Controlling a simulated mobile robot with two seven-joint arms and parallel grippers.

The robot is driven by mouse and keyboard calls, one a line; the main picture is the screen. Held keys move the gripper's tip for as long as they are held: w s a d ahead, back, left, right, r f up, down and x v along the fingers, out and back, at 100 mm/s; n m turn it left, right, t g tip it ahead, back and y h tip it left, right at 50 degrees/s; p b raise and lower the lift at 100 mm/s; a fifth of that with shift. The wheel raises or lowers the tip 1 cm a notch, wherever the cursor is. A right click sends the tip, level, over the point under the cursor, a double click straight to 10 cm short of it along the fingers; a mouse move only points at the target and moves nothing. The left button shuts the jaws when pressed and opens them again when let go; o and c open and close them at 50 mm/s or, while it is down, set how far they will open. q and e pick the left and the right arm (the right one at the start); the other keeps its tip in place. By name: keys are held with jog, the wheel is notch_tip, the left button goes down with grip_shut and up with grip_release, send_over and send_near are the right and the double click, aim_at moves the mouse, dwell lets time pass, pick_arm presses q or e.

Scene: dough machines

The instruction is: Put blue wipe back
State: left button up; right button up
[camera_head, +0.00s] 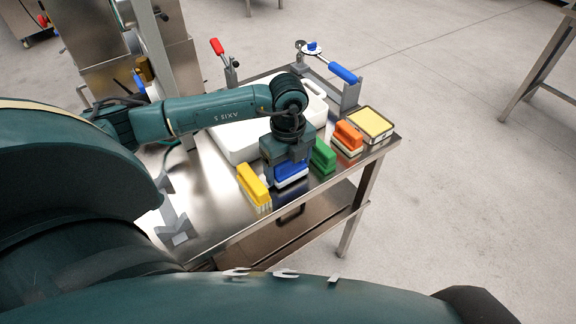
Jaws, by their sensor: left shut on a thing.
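The blue wipe (291,172), a blue block with a white underside, is at the front of the steel table (215,205). It stands in a row between a yellow brush (253,184) on its left and a green wipe (323,156) on its right. My left gripper (288,158) points down over the blue wipe and is shut on it. The fingertips are mostly hidden by the gripper body, and I cannot tell whether the wipe touches the table. My right gripper is not in view.
An orange wipe (347,135) and a yellow-topped box (371,124) stand at the table's right corner. A white tray (236,146) lies behind my left gripper. A blue-handled lever (343,73) and a red-handled lever (217,47) rise at the back.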

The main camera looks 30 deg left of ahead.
pick_arm(q)
jog(key=shift+f, duration=0.25)
jog(key=shift+f, duration=0.1)
jog(key=o, duration=1)
jog(key=shift+r, duration=0.3)
notch_tip(320, 180, up, 12)
jog(key=shift+f, duration=0.15)
